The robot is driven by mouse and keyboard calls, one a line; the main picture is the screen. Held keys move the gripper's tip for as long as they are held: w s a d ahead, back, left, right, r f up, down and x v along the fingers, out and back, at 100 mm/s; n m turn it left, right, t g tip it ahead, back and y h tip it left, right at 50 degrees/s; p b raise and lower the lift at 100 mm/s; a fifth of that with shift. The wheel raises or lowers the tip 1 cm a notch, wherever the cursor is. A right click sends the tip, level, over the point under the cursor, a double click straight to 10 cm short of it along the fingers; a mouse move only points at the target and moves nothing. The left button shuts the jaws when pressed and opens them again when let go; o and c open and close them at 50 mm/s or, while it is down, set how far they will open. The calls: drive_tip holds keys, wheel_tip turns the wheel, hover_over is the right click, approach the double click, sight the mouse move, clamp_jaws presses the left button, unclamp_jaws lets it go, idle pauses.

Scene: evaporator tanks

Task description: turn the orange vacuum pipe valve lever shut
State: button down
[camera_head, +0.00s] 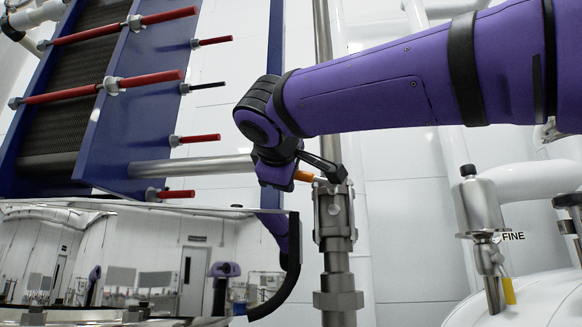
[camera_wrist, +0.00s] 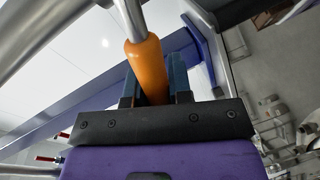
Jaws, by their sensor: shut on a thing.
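The orange valve lever (camera_head: 304,176) sticks out to the left from the metal valve (camera_head: 333,210) on the upright vacuum pipe (camera_head: 323,40) in the head view. It lies roughly level, across the line of the pipe. In the wrist view the orange grip (camera_wrist: 147,65) runs from a metal rod down between my fingers. My gripper (camera_wrist: 152,82) is shut on this grip, with one dark finger on each side. In the head view my gripper (camera_head: 282,172) is left of the valve, and its fingers are mostly hidden.
A blue-framed plate stack (camera_head: 130,110) with red-sleeved bolts stands at the left. A shiny metal tank (camera_head: 130,255) is below it. A white tank (camera_head: 540,300) stands at the right, with a small valve with a yellow-orange lever (camera_head: 509,290) and a FINE label (camera_head: 513,237).

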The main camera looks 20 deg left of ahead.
drive_tip(key=shift+a+f+n+h, duration=0.15)
drive_tip(key=shift+f+n+h, duration=0.35)
drive_tip(key=shift+f+n, duration=0.8)
drive_tip(key=c, duration=1)
unclamp_jaws()
drive_tip(key=shift+c, duration=0.2)
drive_tip(key=v, duration=1)
drive_tip(key=shift+s, duration=0.4)
drive_tip(key=w+d+f+m+g+h, duration=0.25)
drive_tip(key=d+f, duration=0.35)
drive_tip(key=d, duration=0.5)
drive_tip(key=w+d+f+m+g+h, duration=0.1)
drive_tip(key=w+d+f+m, duration=0.4)
drive_tip(key=d, duration=0.6)
drive_tip(key=d+f+m+g+h, duration=0.2)
drive_tip(key=d+f, duration=0.5)
drive_tip(key=d, duration=0.4)
drive_tip(key=s+d+f+m+g+y, duration=0.1)
drive_tip(key=s+d+f+m+g, duration=0.1)
drive_tip(key=s+d+f+m, duration=0.3)
drive_tip(key=s+d+f+m+g+y, duration=0.1)
drive_tip(key=s+d+f+m+g, duration=0.1)
drive_tip(key=s+d+f+m, duration=0.4)
drive_tip(key=s+d+f, duration=0.3)
drive_tip(key=d+f, duration=0.4)
drive_tip(key=f, duration=0.3)
drive_tip(key=shift+s+f, duration=0.2)
drive_tip(key=shift+f, duration=0.15)
